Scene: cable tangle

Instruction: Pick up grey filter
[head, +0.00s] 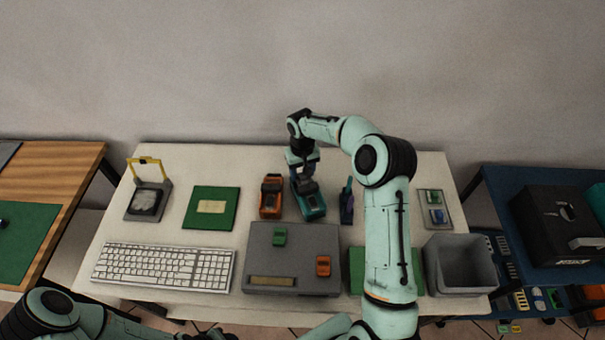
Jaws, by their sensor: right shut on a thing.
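My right gripper (305,178) points down over the teal device (312,208) at the back middle of the white table. It is shut on a small dark grey piece (307,187) at the top of that device, which I take to be the grey filter. The fingers hide most of this piece, and I cannot tell whether it still touches the device. My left arm lies along the bottom left edge. Only a dark part of my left gripper (212,334) shows at the bottom edge, and its fingers cannot be made out.
An orange device (271,197) stands close left of the teal one, and a dark blue tool (347,203) close right. A grey box (262,257) with green and orange pieces lies in front. A grey bin (460,250) stands at the right. A keyboard (163,267) lies front left.

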